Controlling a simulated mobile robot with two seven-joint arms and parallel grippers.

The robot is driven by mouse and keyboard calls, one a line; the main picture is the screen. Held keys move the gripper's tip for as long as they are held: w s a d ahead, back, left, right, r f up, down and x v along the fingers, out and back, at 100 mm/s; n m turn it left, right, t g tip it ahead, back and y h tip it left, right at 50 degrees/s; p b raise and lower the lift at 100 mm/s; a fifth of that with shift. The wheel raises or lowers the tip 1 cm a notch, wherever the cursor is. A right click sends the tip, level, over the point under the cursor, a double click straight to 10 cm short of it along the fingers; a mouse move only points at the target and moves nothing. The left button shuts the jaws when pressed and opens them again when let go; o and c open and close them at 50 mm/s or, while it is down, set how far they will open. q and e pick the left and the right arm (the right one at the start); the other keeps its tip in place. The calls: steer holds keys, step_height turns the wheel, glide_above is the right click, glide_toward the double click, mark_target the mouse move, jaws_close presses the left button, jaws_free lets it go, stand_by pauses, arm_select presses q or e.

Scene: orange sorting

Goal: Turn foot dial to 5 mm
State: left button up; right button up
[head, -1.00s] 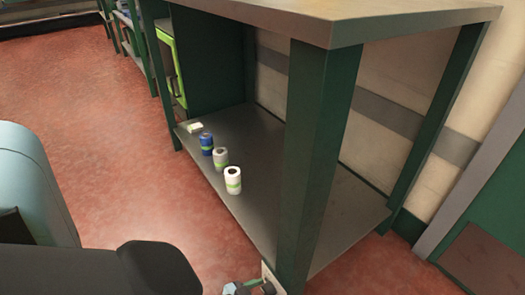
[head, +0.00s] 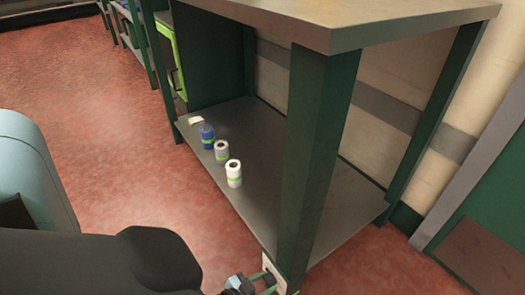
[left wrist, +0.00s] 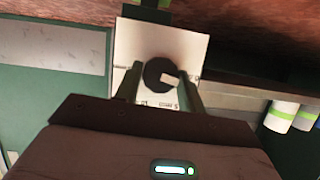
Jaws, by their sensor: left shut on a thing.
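The foot dial (left wrist: 158,72) is a dark round knob with a pale mark on its right side. It sits on a white plate (left wrist: 130,48) with small printed marks that are too small to read. In the head view the plate (head: 274,272) is low on the front bench leg. My left gripper (left wrist: 161,90) is shut on the dial, with one finger at each side of it. In the head view the left gripper (head: 252,285) is at the bottom edge, beside the plate, and partly cut off. My right gripper is not in view.
A green-legged bench (head: 312,150) has a lower shelf (head: 290,185). The red floor (head: 100,120) at left is clear.

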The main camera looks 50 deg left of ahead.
arm_select(q)
steer(key=shift+d+r+m+y+p, duration=0.1)
steer(key=shift+d+m+y+p, duration=0.1)
steer(key=shift+m+y+p, duration=0.3)
steer(key=shift+f+m+y+p, duration=0.2)
steer(key=shift+m+y+p, duration=0.3)
steer(key=shift+m, duration=0.5)
steer(key=m+t+y+b, duration=0.1)
steer(key=m, duration=0.2)
steer(key=shift+d+f+y, duration=0.1)
steer(key=shift+y, duration=0.3)
steer(key=shift+m, duration=0.3)
steer(key=o, duration=1)
